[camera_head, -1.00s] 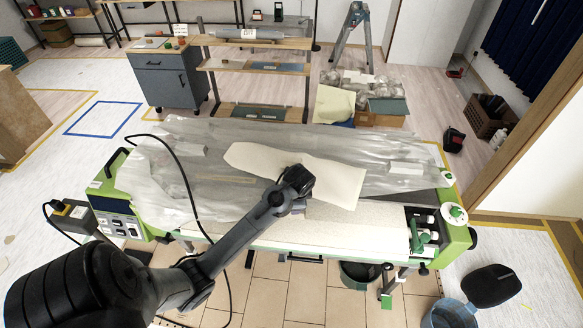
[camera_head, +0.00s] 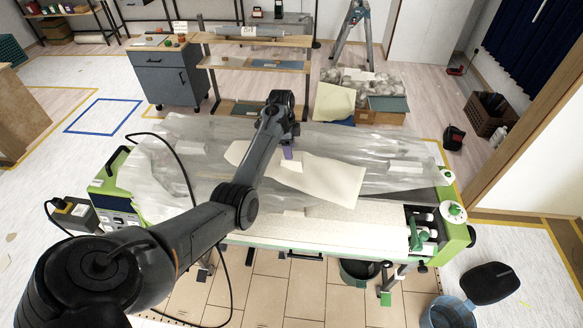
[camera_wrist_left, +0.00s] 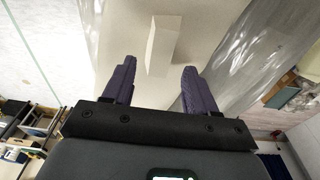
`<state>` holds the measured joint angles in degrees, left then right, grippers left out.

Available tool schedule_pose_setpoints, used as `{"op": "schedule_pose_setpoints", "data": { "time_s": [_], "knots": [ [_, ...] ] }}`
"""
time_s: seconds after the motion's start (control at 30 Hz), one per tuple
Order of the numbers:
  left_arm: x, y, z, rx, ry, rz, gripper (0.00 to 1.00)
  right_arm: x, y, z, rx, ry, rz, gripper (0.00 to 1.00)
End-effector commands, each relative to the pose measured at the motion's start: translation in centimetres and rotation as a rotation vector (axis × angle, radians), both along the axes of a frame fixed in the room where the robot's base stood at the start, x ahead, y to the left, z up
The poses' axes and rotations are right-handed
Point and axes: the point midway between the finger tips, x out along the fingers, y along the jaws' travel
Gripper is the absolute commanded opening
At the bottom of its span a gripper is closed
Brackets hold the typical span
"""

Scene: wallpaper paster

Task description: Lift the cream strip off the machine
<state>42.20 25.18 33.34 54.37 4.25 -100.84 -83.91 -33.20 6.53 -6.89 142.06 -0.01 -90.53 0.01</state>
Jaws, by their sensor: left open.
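The cream strip (camera_head: 335,182) lies slantwise on the grey, translucent sheeting over the green-ended machine (camera_head: 458,235). Part of the strip is hidden behind my left arm. My left gripper (camera_head: 288,152) is over the machine by the strip's upper edge, with purple fingers pointing down. Whether they touch the strip cannot be told. In the left wrist view the two fingers (camera_wrist_left: 160,70) stand wide apart with nothing gripped. A pale block (camera_wrist_left: 163,45) shows beyond and between them. My right gripper is not in view.
Small white blocks lie on the sheeting, one at the right (camera_head: 405,167). A black cable (camera_head: 185,175) arches over the machine's left side. A shelf rack (camera_head: 260,65) and a box of crumpled material (camera_head: 365,90) stand behind. A blue bucket (camera_head: 450,313) stands at front right.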

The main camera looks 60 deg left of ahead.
Motion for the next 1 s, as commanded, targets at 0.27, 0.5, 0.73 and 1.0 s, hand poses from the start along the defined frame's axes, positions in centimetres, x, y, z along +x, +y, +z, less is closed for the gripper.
{"op": "schedule_pose_setpoints", "data": {
  "time_s": [0.27,0.5,0.73,1.0],
  "knots": [
    [0.2,-0.2,-1.6,0.0,0.0,0.0,0.57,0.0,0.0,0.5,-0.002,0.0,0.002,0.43],
    [0.5,-0.4,-4.2,-0.001,0.002,0.0,0.57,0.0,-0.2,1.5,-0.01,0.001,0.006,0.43],
    [0.7,-0.5,-6.3,0.001,-0.001,0.0,0.57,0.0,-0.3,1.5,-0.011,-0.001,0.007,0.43],
    [0.7,-0.4,-6.5,0.002,-0.001,0.0,0.57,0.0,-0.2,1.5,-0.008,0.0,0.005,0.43]
  ]
}}
